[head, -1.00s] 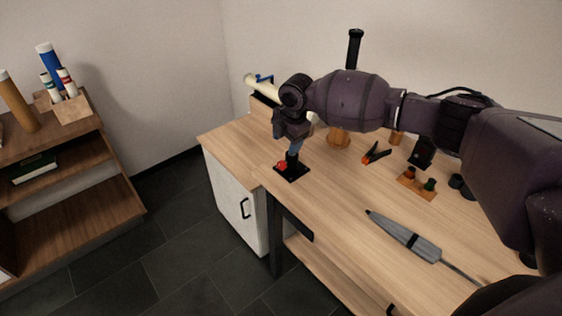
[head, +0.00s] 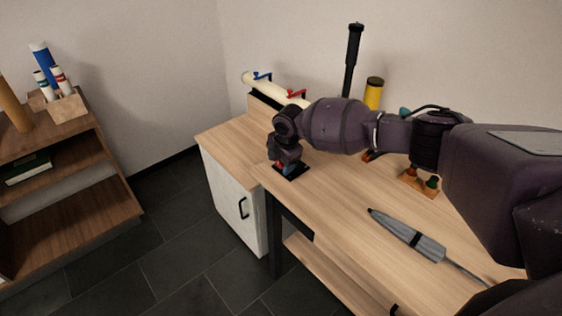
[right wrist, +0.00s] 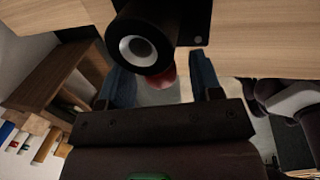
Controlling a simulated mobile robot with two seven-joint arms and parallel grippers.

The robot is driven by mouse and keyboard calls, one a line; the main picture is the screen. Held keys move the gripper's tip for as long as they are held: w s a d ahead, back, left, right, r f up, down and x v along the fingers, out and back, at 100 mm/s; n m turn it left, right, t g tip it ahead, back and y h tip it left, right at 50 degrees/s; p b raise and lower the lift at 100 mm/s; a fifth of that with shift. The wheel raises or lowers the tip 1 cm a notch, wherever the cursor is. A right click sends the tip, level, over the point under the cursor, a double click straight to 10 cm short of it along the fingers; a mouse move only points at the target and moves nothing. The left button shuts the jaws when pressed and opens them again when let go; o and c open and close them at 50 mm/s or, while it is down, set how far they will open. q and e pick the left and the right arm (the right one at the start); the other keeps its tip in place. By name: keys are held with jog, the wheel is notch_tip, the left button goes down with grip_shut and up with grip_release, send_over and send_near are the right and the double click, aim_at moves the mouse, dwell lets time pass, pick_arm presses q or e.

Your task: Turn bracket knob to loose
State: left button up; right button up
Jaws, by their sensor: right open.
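The bracket's black base plate (head: 294,173) lies near the front edge of the bench in the head view. The right wrist view shows the bracket's black round post (right wrist: 165,18) with a pale ring in its end, close to the camera. The red knob (right wrist: 165,80) shows partly behind that post. My right gripper (head: 285,163) is down at the bracket and hides most of it in the head view. Its two bluish fingers (right wrist: 162,82) are open, one on each side of the knob, with gaps visible. My left gripper is not in view.
A grey folded tripod-like object (head: 408,236) lies on the bench (head: 345,200). A small wooden block with knobs (head: 418,184) sits under my right arm. A black upright post (head: 351,60) and a yellow cylinder (head: 373,93) stand at the back. A cream tube (head: 278,90) lies at the back left.

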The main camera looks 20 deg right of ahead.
jog(key=c, duration=0.9)
jog(key=shift+f+g+b, duration=0.2)
jog(key=shift+g+b, duration=0.1)
jog(key=shift+b, duration=0.1)
jog(key=shift+w+a+f+g+h+b, duration=0.2)
jog(key=shift+g+h+b, duration=0.2)
jog(key=shift+g+b, duration=0.45)
jog(key=shift+g+h+b, duration=0.5)
jog(key=shift+g+b, duration=0.75)
jog(key=shift+w+r+g+h+b, duration=0.15)
jog(key=shift+g+h+b, duration=0.15)
jog(key=shift+g+b, duration=0.4)
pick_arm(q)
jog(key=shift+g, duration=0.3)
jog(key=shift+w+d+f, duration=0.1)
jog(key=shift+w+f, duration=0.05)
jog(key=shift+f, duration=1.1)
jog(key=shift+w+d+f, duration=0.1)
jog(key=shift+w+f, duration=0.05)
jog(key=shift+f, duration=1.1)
pick_arm(e)
jog(key=shift+r, duration=0.15)
